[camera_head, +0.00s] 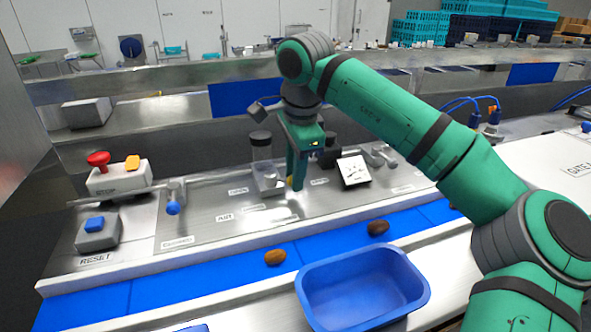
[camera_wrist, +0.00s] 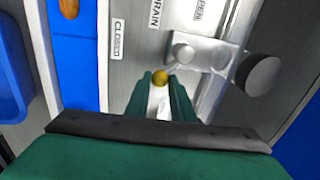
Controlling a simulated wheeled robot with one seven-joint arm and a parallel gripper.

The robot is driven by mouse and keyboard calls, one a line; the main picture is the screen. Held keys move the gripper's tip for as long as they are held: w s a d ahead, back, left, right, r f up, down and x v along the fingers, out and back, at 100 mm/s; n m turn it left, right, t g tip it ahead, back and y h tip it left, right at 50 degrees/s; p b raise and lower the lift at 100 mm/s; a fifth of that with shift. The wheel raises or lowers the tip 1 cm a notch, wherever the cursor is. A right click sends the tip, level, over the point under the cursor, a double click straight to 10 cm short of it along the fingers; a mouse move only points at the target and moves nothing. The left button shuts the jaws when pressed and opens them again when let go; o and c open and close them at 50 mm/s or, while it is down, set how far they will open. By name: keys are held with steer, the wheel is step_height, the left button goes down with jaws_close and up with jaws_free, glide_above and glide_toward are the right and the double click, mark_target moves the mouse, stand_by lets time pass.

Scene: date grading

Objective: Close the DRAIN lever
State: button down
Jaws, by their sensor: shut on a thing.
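My gripper (camera_head: 296,186) reaches down to the grey metal panel (camera_head: 215,215) behind the blue belt. In the wrist view its green fingers (camera_wrist: 160,88) are closed around a lever with a yellow ball knob (camera_wrist: 160,77). The knob shows at the fingertips; the rest of the lever is mostly hidden between the fingers. A DRAIN label (camera_wrist: 155,12) and a CLOSED label (camera_wrist: 118,38) lie on the panel beyond and to the left of the knob. A silver fitting (camera_wrist: 205,53) with a black round cap (camera_wrist: 260,75) is right of the knob.
A clear cylinder with a dark top (camera_head: 262,165) stands just left of my gripper, and a small white display (camera_head: 353,171) to its right. A blue-knobbed lever (camera_head: 173,207) is further left. Dates (camera_head: 275,257) lie on the belt (camera_head: 200,275), near a blue bin (camera_head: 318,311).

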steer(key=s+m, duration=0.1)
steer(key=m, duration=0.1)
steer(key=s+a+m+h, duration=0.1)
steer(key=m, duration=0.2)
steer(key=shift+s+a+m, duration=0.2)
steer(key=shift+m, duration=0.1)
steer(key=m, duration=0.1)
steer(key=a+m, duration=0.1)
steer(key=m, duration=0.1)
steer(key=shift+s+a+h, duration=0.15)
steer(key=shift+s+h, duration=0.25)
steer(key=shift+s+a+m, duration=0.1)
steer(key=shift+a+m, duration=0.25)
steer(key=shift+m, duration=0.45)
steer(key=shift+s+a+m, duration=0.1)
steer(key=shift+a+m, duration=0.2)
steer(key=shift+m, duration=0.5)
steer(key=shift+a, duration=0.1)
steer(key=c, duration=1.5)
jaws_free()
steer(key=shift+s, duration=0.1)
steer(key=shift+c, duration=0.2)
